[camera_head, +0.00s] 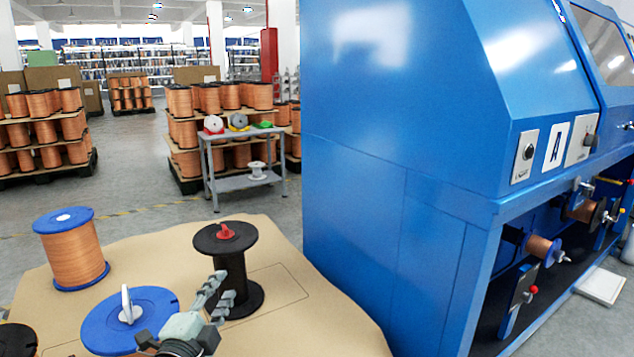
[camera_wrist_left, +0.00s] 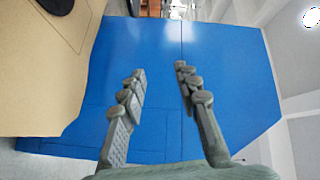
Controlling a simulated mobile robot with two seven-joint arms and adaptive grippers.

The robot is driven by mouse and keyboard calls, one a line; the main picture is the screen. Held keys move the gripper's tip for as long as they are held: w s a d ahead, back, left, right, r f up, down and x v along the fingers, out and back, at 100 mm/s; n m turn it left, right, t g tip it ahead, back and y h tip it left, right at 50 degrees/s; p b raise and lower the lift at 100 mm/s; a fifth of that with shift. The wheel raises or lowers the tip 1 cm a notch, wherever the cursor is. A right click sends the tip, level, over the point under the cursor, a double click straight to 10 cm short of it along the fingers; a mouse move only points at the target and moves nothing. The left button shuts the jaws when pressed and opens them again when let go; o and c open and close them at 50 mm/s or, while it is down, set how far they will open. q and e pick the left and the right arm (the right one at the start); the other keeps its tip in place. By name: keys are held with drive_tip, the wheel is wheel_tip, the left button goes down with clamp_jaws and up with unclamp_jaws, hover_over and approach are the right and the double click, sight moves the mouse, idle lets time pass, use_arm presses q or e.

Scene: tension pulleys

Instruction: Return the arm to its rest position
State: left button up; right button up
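My left gripper (camera_head: 222,287) is at the bottom of the head view, over the brown work surface (camera_head: 290,335) and just in front of an empty black spool (camera_head: 228,262) with a red knob. Whether it touches the spool cannot be told from this angle. In the left wrist view the two fingers of this gripper (camera_wrist_left: 160,72) stand apart with nothing between them, pointing towards the blue machine (camera_wrist_left: 215,85). Most of the left arm is out of view. My right gripper does not show.
A copper-wound blue-flanged spool (camera_head: 77,260) and a blue-topped spool with a white handle (camera_head: 105,325) stand left of the gripper. The tall blue machine (camera_head: 370,190) rises close on the right. A grey cart (camera_head: 240,183) and pallets of copper spools stand behind.

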use_arm(q)
drive_tip(key=s+a+f+n+g+y, duration=0.2)
drive_tip(key=s+a+f+n, duration=0.1)
drive_tip(key=f, duration=0.3)
drive_tip(key=s+a+f+n+g+y, duration=0.1)
drive_tip(key=s+a+f+n+g, duration=0.15)
drive_tip(key=f, duration=0.35)
drive_tip(key=s+a+f+n+g+p, duration=0.1)
drive_tip(key=s+f+n+g, duration=0.3)
drive_tip(key=s+f, duration=0.4)
drive_tip(key=s+a+f+n+g, duration=0.1)
drive_tip(key=s+f+n+g, duration=0.4)
drive_tip(key=s, duration=1.2)
wheel_tip(320, 180, down, 4)
drive_tip(key=shift+s+a+f+g+y+p, duration=0.1)
drive_tip(key=shift+s+a+g+y+p, duration=0.25)
drive_tip(key=shift+g, duration=0.2)
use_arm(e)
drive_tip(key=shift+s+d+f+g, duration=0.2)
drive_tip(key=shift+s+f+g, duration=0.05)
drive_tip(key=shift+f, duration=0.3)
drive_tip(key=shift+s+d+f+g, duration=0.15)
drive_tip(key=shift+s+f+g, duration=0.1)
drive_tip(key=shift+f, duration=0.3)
